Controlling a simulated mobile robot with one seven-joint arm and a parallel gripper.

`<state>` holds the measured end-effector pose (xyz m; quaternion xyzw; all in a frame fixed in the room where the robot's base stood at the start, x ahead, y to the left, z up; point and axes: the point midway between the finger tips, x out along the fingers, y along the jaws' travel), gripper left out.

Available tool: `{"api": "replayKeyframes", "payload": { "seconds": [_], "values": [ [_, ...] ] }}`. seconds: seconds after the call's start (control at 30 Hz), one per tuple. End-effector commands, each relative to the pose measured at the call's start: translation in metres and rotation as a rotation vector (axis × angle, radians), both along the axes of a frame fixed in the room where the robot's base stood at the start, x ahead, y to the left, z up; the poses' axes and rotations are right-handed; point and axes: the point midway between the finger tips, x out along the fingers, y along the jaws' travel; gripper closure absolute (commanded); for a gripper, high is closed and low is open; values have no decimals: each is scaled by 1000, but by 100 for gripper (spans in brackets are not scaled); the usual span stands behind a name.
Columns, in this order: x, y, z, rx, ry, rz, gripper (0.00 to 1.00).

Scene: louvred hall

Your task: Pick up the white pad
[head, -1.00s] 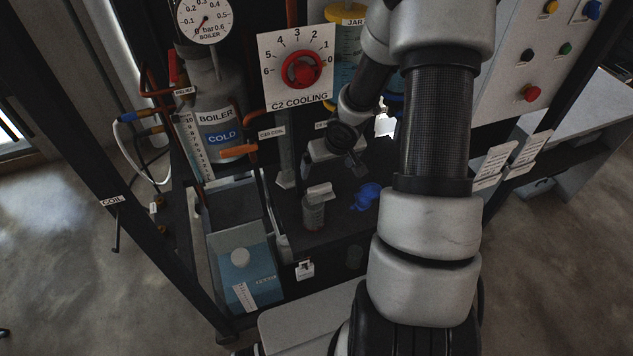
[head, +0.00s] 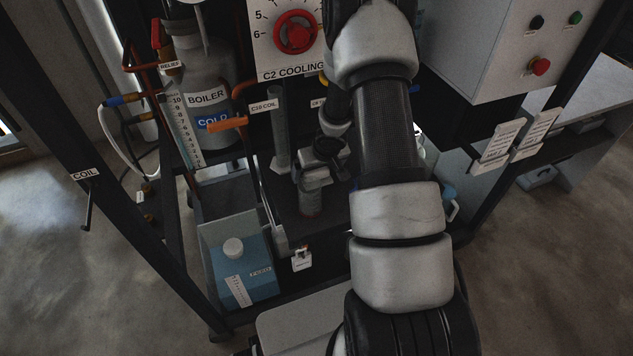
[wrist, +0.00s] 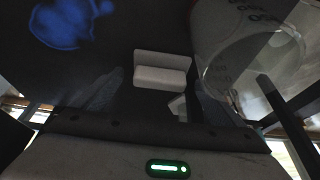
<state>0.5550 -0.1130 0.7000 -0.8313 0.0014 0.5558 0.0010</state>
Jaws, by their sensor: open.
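The white pad (wrist: 162,72) is a small pale block with a ledge, near the middle of the wrist view. It lies ahead of my open, empty gripper (wrist: 158,98), between the dark finger shapes and apart from them. There I cannot tell the pad apart from my gripper, which covers that spot.
A blue crumpled thing (wrist: 68,22) and a large clear vessel (wrist: 250,45) flank the pad in the wrist view. A boiler bottle (head: 208,100), an orange-handled pipe (head: 227,124) and a blue carton (head: 246,273) stand left. A control box (head: 480,50) is right.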

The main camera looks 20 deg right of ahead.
Motion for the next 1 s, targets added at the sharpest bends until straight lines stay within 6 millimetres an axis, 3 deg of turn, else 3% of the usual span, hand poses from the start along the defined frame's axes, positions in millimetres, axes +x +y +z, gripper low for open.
{"api": "replayKeyframes", "payload": {
  "seconds": [0.1, 0.37, 0.63, 0.87, 1.0],
  "values": [
    [4, 0, -10, 0, 0, 1, 8],
    [5, 0, -10, 0, -1, 0, 9],
    [5, 0, -10, 0, -1, 0, 52],
    [5, -1, -7, 0, -1, 0, 53],
    [5, -1, 11, 1, -2, -2, 53]
  ]
}}
